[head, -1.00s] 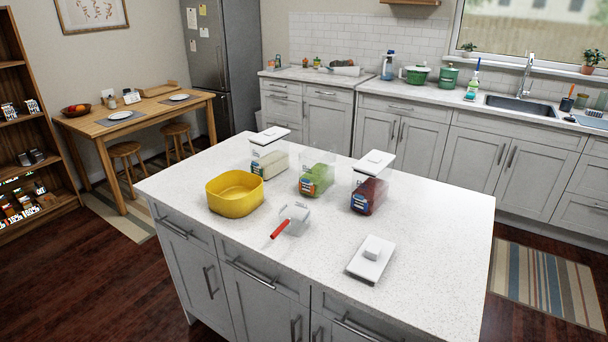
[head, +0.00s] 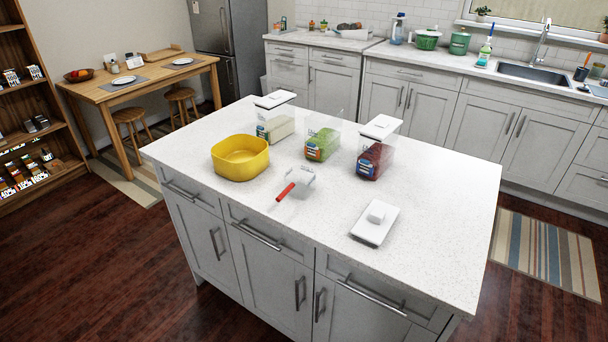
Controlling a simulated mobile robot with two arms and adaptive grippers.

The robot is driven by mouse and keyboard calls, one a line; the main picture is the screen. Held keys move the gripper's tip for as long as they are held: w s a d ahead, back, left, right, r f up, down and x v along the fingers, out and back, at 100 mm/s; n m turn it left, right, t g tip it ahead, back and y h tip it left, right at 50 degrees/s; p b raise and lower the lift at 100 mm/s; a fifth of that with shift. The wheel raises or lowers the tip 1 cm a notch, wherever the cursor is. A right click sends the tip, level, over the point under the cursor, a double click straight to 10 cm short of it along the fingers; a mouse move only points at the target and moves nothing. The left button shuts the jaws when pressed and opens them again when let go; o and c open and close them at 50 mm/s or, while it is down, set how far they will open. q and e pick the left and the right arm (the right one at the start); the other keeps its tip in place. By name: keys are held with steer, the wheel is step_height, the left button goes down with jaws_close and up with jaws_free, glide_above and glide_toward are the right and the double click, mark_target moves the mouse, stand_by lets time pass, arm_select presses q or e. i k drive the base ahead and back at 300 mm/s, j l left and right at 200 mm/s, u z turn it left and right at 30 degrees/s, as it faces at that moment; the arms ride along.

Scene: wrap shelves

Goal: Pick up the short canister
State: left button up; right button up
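Three clear canisters stand on the white island top (head: 440,190). The left canister (head: 272,128) holds pale contents and has a white lid. The middle canister (head: 321,145) holds green contents and has no white lid on it. The right canister (head: 374,160) holds dark red contents and has a white lid. Which one is the short canister I cannot tell for certain. A separate white lid (head: 375,223) lies near the front right of the top. Neither of my grippers is in view.
A yellow bowl (head: 240,160) stands left of the canisters. A clear scoop-like item with a red handle (head: 286,192) lies in front of the middle canister. The island's right side is clear. Dark wood floor (head: 130,255) lies around the island.

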mark_target(322, 127)
steer(key=i+j+z, duration=0.15)
steer(key=z, duration=0.2)
steer(key=j+z, duration=0.35)
steer(key=i+j+z, duration=0.1)
steer(key=j+z, duration=0.25)
